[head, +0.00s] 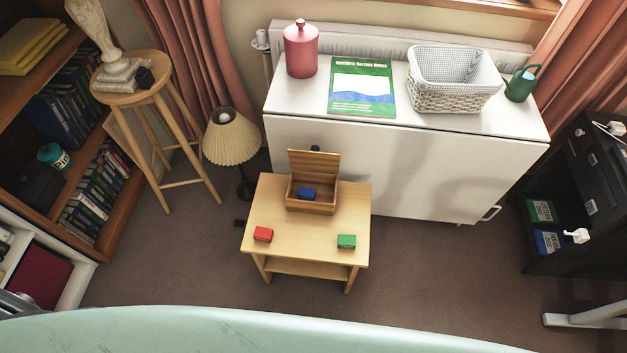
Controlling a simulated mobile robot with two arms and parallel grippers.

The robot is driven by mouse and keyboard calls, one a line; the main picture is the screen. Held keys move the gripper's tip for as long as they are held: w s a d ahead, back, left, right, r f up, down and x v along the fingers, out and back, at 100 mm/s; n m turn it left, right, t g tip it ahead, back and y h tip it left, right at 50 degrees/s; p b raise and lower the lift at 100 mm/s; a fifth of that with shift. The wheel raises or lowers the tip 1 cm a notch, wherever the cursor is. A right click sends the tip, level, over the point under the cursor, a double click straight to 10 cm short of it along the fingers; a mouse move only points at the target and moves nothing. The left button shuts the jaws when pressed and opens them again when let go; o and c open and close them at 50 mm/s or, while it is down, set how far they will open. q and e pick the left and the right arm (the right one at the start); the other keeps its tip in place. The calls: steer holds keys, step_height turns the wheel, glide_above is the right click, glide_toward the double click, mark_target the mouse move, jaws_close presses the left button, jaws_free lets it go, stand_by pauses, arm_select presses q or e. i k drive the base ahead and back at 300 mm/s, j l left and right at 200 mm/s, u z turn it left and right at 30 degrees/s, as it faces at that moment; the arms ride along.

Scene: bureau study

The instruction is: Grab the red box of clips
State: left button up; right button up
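The small red box of clips (263,234) lies on the front left part of a low wooden table (290,245). A green box (346,241) lies at the table's front right. A blue box (307,193) sits inside an open wooden box (312,207) at the back of the table, its lid (314,165) raised. Nothing touches the red box. Neither of my grippers can be made out in the head view.
A pale green curved surface (250,330) fills the bottom edge. A white cabinet (390,165) stands behind the table, with a red canister, green book and basket on top. A lamp (230,137) and stool (152,95) stand left. Carpet (430,270) is clear right of the table.

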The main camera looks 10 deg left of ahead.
mark_target(261, 234)
steer(key=u, duration=0.8)
